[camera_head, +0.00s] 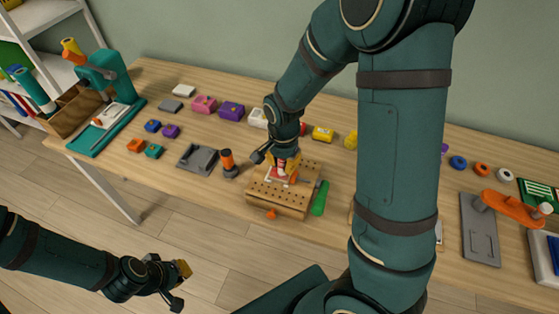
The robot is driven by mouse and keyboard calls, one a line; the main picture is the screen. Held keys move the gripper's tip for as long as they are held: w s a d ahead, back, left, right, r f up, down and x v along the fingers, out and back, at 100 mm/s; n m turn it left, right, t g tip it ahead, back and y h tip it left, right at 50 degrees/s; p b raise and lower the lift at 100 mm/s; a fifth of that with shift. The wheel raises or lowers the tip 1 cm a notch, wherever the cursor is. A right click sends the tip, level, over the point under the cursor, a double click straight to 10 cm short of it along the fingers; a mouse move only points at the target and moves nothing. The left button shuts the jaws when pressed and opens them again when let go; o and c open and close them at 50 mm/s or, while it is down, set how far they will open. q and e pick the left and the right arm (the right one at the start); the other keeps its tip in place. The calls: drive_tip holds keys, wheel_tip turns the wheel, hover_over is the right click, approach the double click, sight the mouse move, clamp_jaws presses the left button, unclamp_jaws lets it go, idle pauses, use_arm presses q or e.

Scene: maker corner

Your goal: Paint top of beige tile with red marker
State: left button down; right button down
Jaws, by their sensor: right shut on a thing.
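My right gripper (287,163) points down over a wooden block with holes (297,197). It is shut on the red marker (282,164), which shows only as a small red and pale piece between the fingers. The tile (272,179) lies on top of the block under the gripper. Red shows on its top, with a pale edge; the gripper partly hides it. Whether the marker tip touches the tile cannot be told. My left gripper (183,269) is low at the lower left, in front of the table and away from the block. Its finger opening is not clear.
A green-handled tool (320,198) lies at the block's right side. A black and orange cylinder (228,163) and a grey fixture (197,158) stand to its left. Several coloured blocks line the back. A teal press (104,80) stands far left. My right arm hides part of the table.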

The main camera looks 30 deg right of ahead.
drive_tip(key=shift+s+d, duration=0.15)
drive_tip(key=shift+d, duration=0.05)
drive_tip(key=shift+d, duration=0.15)
drive_tip(key=shift+w+d, duration=0.3)
drive_tip(key=shift+w, duration=0.1)
drive_tip(key=shift+w+d, duration=0.1)
drive_tip(key=shift+w+d, duration=0.45)
drive_tip(key=shift+w+a, duration=0.45)
drive_tip(key=shift+a, duration=0.05)
drive_tip(key=shift+w, duration=0.1)
